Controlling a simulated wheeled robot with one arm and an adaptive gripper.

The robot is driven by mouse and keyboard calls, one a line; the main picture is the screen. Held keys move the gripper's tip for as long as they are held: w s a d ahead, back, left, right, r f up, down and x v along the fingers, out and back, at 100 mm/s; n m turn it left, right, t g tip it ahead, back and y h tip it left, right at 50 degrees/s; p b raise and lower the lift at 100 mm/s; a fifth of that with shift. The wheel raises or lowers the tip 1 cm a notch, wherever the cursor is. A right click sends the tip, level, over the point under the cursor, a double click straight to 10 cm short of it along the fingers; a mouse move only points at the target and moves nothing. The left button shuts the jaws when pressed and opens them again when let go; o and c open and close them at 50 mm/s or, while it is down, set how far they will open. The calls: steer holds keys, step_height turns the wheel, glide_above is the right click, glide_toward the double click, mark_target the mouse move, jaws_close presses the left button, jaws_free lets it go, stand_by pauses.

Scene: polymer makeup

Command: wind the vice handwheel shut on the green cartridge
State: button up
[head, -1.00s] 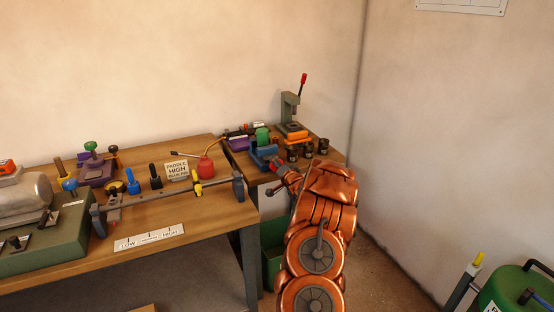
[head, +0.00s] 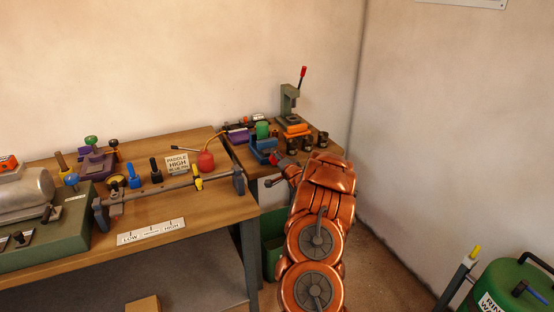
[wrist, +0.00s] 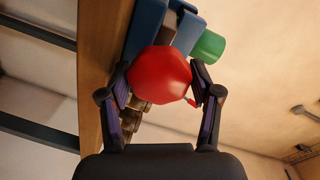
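The blue vice (head: 262,154) stands near the front edge of the right-hand bench; its blue body also shows in the wrist view (wrist: 146,28). The green cartridge (head: 262,130) is at the vice, and its green end (wrist: 208,47) shows beyond the handwheel in the wrist view. Whether the jaws touch it is hidden. The red handwheel (wrist: 160,75) faces my wrist camera. My gripper (wrist: 159,85) has one finger on each side of the wheel, and both appear to touch its rim.
A grey press (head: 290,103) with a red-tipped lever stands behind the vice. Several dark cups (head: 307,147) stand to its right. A purple block (head: 238,136) lies to its left. The left bench (head: 215,205) carries a red oil can (head: 206,161). A green drum (head: 515,290) is at lower right.

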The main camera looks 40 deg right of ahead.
steer(key=shift+o, duration=1.3)
steer(key=shift+f, duration=0.1)
steer(key=shift+a, duration=0.1)
steer(key=v, duration=0.7)
steer(key=shift+s, duration=0.4)
steer(key=shift+a, duration=0.1)
steer(key=shift+w+d+n+t+b, duration=0.15)
steer(key=shift+w+d+n, duration=0.25)
steer(key=shift+w+n, duration=1.3)
steer(key=shift+w+d+n+t+b, duration=0.3)
steer(key=shift+w+n, duration=0.5)
steer(key=shift+n, duration=1.75)
steer(key=shift+w+d+n+t+b, duration=0.1)
steer(key=shift+w+d+n, duration=0.35)
steer(key=shift+w+n, duration=1.25)
steer(key=shift+s+f+n, duration=0.1)
steer(key=shift+s+n, duration=0.35)
